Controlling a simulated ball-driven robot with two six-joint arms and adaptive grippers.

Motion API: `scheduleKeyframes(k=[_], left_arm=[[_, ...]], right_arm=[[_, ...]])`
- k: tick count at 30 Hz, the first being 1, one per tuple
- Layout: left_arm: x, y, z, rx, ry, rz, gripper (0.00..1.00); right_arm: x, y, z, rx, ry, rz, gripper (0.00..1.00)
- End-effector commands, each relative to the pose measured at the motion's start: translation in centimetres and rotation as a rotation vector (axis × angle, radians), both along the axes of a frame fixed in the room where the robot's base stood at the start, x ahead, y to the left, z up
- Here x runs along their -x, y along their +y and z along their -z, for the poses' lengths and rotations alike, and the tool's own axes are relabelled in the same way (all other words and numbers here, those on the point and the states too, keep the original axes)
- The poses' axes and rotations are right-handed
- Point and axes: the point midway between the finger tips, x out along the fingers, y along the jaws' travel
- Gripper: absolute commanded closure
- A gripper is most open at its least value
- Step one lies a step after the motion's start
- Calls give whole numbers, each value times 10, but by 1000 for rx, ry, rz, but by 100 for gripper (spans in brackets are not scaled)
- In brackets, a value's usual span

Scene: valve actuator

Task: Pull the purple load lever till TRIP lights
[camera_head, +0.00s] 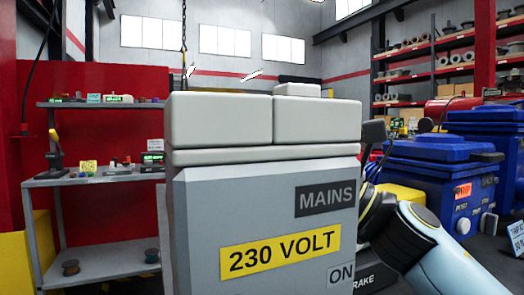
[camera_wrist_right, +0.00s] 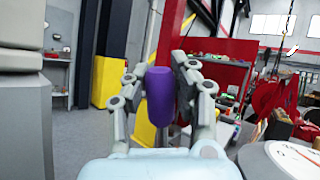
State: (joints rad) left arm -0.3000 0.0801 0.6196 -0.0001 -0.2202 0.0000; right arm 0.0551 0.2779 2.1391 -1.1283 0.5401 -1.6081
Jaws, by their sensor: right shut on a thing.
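The purple load lever's grip (camera_wrist_right: 161,98) is an upright purple cylinder in the right wrist view. My right gripper (camera_wrist_right: 161,72) is shut on it, one finger on each side. The lever's lower end and mount are hidden. In the head view my right arm comes in from the lower right, and its gripper is hidden behind a grey cabinet. A TRIP label (camera_head: 463,190), orange-red, sits on a blue machine at the right. I cannot tell whether it is lit. My left gripper is not in view.
The large grey cabinet (camera_head: 230,205), marked MAINS, 230 VOLT and ON, blocks the middle of the head view. Blue machines (camera_head: 420,172) stand at the right. A grey shelf unit (camera_head: 95,178) with small parts stands at the left. A round dial (camera_wrist_right: 285,160) is at the wrist view's lower right.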

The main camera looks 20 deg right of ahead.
Motion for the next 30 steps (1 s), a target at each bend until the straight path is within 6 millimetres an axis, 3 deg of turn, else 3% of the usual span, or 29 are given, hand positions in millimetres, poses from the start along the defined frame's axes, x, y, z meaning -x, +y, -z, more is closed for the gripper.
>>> scheduleKeyframes(k=[5, 6, 12, 23, 30], left_arm=[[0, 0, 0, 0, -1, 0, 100], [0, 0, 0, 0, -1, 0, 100], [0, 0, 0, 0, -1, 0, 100], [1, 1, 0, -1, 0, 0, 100], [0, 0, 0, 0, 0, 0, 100]], right_arm=[[0, 0, 1, 2, 2, 1, 100], [0, 0, 1, 2, 2, 1, 76], [0, 0, 1, 1, 2, 0, 50], [2, -2, 2, 1, 2, 0, 49], [19, -19, 17, 4, 5, -3, 49]])
